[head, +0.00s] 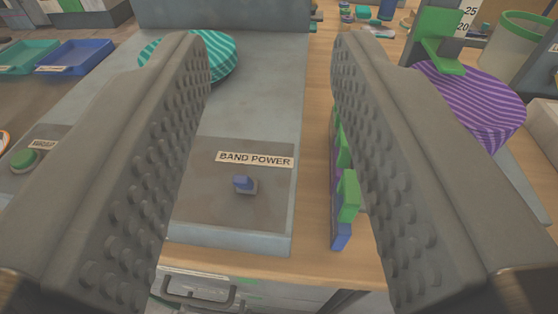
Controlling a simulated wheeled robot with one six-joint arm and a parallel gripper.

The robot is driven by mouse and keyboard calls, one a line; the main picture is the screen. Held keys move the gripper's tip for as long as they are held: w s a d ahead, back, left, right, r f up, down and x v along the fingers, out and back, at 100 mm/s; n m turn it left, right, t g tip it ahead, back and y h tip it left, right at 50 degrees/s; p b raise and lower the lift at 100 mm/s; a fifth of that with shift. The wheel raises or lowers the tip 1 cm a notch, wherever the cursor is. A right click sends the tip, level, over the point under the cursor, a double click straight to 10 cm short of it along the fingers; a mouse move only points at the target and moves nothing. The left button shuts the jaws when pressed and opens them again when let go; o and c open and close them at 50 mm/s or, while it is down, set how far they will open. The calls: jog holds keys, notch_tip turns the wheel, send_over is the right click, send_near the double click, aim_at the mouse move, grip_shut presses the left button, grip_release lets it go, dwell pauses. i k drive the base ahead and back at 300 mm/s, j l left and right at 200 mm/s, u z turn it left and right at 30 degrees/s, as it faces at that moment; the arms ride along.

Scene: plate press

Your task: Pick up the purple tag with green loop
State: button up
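My gripper (272,60) is open, with its two dark studded fingers wide apart and nothing between their pads. Small tags stand or lie on the wooden strip just left of the right finger, partly hidden by it. A green piece (348,195) and a blue piece (341,236) show there, with a sliver of purple beside them. I cannot tell which green part belongs to the purple tag, or make out its loop.
A grey panel labelled BAND POWER (255,159) with a small blue switch (243,184) lies between the fingers. A teal striped disc (222,57) is behind the left finger. A purple striped disc (478,108) and green-rimmed bin (515,45) are at right. Trays (75,57) stand far left.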

aim_at(340, 158)
jog(key=k+l+u, duration=0.15)
jog(key=l+u, duration=0.15)
jog(key=l, duration=0.15)
jog(key=k+l+u, duration=0.4)
jog(key=l+u, duration=0.2)
jog(key=l, duration=0.15)
jog(key=k+l+u, duration=0.35)
jog(key=k+l, duration=0.9)
